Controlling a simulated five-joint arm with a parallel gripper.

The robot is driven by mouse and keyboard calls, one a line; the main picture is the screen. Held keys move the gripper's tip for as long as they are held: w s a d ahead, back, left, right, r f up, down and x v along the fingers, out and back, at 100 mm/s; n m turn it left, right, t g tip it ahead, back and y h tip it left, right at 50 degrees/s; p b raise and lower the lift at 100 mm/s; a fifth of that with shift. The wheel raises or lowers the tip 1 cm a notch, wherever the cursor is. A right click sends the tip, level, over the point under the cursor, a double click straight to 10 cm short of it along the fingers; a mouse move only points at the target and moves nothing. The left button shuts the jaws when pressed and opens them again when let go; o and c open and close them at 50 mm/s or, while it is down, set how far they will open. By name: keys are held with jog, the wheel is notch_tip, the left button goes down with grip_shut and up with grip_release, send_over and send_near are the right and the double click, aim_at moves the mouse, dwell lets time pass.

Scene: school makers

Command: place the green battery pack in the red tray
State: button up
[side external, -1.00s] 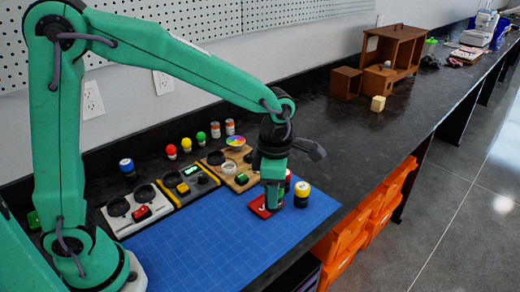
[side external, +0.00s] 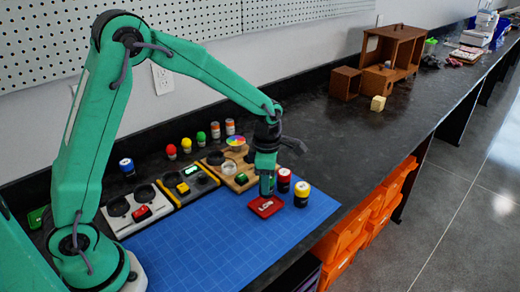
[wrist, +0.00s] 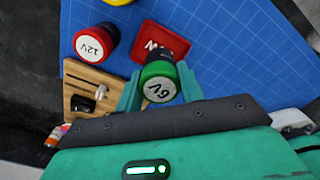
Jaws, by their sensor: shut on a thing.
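The green battery pack (wrist: 160,84) is a short cylinder with a green rim and a white end marked 9V, held between both fingers of my gripper (wrist: 160,92) in the wrist view. The small red tray (wrist: 148,38) with white lettering shows just beyond the pack, which covers part of it. In the side external view the red tray (side external: 266,207) lies flat on the blue mat. My gripper (side external: 266,190) points down at the tray's back edge there; I cannot tell the gap between pack and tray. The pack is hard to separate from the green fingers in that view.
A red battery (side external: 284,181) and a yellow-topped battery (side external: 302,194) stand close right of the tray. A wooden board (side external: 232,172), a yellow-grey device (side external: 188,187) and a white panel (side external: 135,209) line the mat's back edge. The blue mat's (side external: 220,245) front is clear.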

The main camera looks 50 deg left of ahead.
jog(key=shift+f, duration=2)
jog(key=shift+f, duration=0.2)
jog(key=o, duration=1.1)
jog(key=shift+r, duration=0.15)
notch_tip(320, 180, up, 12)
jog(key=shift+f, duration=0.1)
jog(key=shift+r, duration=0.2)
